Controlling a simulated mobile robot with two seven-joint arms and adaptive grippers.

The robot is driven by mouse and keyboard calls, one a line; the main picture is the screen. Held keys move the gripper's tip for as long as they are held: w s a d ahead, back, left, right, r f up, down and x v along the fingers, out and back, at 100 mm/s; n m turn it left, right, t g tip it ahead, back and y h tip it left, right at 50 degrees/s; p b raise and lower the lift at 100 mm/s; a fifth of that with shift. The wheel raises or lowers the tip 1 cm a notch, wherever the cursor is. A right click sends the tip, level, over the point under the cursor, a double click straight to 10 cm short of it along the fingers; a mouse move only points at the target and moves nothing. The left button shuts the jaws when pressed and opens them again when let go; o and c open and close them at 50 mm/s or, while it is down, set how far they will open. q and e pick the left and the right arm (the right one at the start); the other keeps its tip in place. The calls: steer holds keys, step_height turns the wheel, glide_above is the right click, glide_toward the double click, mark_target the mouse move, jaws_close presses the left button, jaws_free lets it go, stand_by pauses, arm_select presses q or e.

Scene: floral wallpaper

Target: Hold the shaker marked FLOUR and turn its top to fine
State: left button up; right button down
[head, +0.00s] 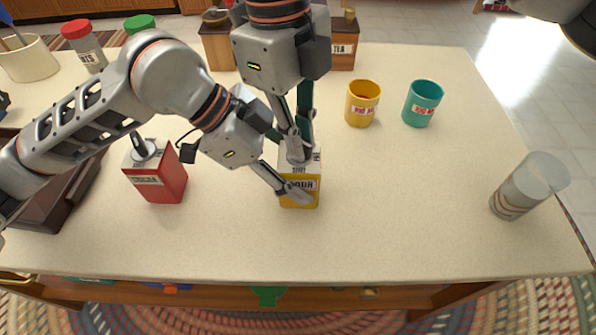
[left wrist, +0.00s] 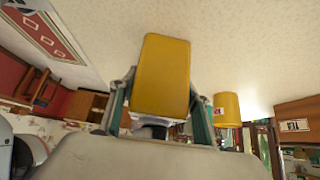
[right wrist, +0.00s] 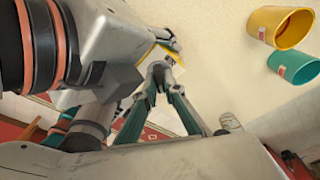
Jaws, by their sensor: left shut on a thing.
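The yellow shaker (head: 300,201) has a pale upper part and dark lettering on its front label, partly covered by my gripper. My left gripper (head: 285,187) is shut on its sides. In the left wrist view, the shaker's yellow body (left wrist: 163,75) fills the space between the fingers. My right gripper (head: 299,145) comes down from above, with its fingertips close together at the shaker's top. In the right wrist view, the fingertips (right wrist: 160,82) meet around a grey rounded part. I cannot tell whether they grip it. The top's setting marks are not readable.
A red shaker (head: 160,180) with a grey top stands left of my left gripper. A yellow cup (head: 362,103) and a teal cup (head: 422,103) stand behind, right of centre. A striped glass (head: 527,186) is near the right edge. The table's front right is clear.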

steer(key=n+t, duration=0.1)
steer(key=n, duration=0.5)
steer(key=shift+n, duration=0.3)
steer(key=c, duration=2)
jaws_free()
steer(key=shift+c, duration=0.2)
steer(key=shift+r, duration=0.1)
steer(key=shift+r, duration=3.45)
arm_select(q)
steer(key=o, duration=1.2)
steer(key=shift+c, duration=0.2)
